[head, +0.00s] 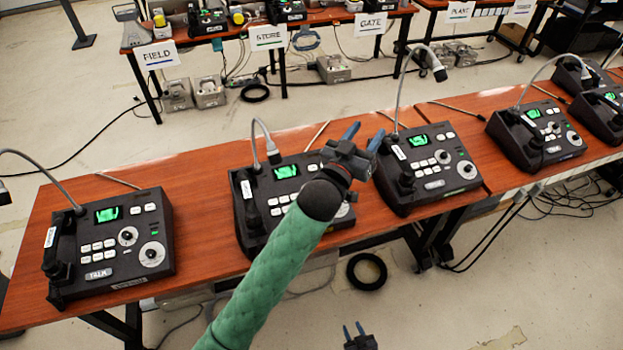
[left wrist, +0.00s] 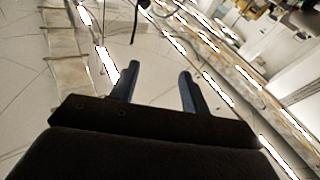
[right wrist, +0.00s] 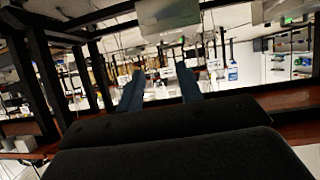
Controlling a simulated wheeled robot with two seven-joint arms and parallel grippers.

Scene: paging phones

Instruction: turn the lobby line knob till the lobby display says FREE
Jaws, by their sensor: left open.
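Several black paging phones stand on a long red-brown table (head: 210,225). Each has a green-lit display, white buttons and round knobs. One phone (head: 110,245) is at left, one (head: 245,200) is partly hidden behind my left arm, one (head: 430,170) is right of it, and another (head: 535,135) is farther right. Label and display text is too small to read, so I cannot tell which is the lobby phone. My left gripper (head: 364,134) is open and empty, above the table between the second and third phones. My right gripper (head: 353,327) is open and empty, low in front of the table.
Thin gooseneck microphones (head: 38,170) rise from the phones. Behind, another table bears signs reading FIELD (head: 157,55), STORE (head: 268,37) and GATE (head: 368,23). Cables and a black ring (head: 367,271) lie on the floor. Bare tabletop shows between the left two phones.

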